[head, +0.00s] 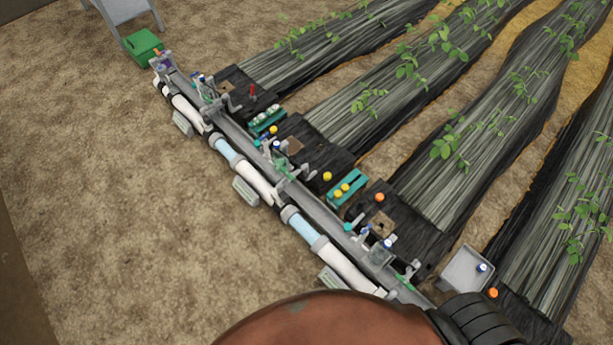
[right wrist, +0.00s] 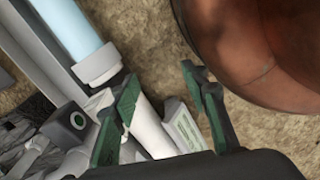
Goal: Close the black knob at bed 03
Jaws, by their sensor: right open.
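My right gripper (right wrist: 160,79) is open and empty in the right wrist view, with green pads on its two dark fingers. A dark block with a round green-centred face (right wrist: 77,120) lies just left of the left finger, apart from it as far as I can tell. I cannot tell whether it is the black knob. In the head view, a grey rail (head: 236,137) with valves and fittings runs diagonally along the bed ends. No black knob stands out there, and the bed numbers are unreadable. My left gripper is not in view.
A pipe with a clear blue section (head: 304,228) runs beside the rail; a blue section (right wrist: 68,25) also shows in the right wrist view. A pale label plate (right wrist: 182,125) is near the fingers. A green box (head: 143,46) stands far left. Open soil lies left of the rail.

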